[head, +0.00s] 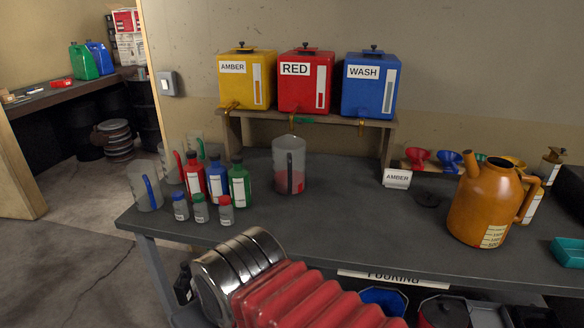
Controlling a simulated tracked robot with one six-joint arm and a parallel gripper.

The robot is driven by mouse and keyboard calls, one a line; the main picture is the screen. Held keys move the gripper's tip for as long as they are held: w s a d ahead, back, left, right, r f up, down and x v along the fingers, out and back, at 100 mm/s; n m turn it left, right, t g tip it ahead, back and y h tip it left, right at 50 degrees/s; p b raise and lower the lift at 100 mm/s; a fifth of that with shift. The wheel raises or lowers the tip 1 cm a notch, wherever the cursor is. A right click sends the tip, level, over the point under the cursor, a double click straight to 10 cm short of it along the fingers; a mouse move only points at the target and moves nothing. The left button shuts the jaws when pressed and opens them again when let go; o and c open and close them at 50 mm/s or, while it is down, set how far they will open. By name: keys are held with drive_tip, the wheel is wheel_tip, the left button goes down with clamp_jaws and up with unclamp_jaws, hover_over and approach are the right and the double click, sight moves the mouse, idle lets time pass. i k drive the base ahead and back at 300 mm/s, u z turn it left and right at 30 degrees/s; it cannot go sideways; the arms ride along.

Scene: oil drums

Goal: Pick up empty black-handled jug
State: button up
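A clear jug with a black handle (289,165) stands upright on the grey workbench, in front of the red tank's tap. Its lower part looks reddish; I cannot tell for certain whether that is liquid. A clear jug with a blue handle (146,188) stands at the bench's left end. Clear jugs with red and green handles stand behind it, partly hidden by bottles. My arm, with a red bellows sleeve and a silver joint, crosses the bottom of the head view, in front of the bench and short of the black-handled jug. My gripper's fingers do not show.
Red, blue and green bottles (239,186) and small capped jars (200,208) crowd the bench's left side. Amber, red (305,83) and blue tanks sit on a shelf above. An orange can (482,209) stands at right.

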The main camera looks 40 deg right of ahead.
sight(290, 151)
drive_tip(key=z, duration=0.7)
drive_tip(key=i, duration=1.5)
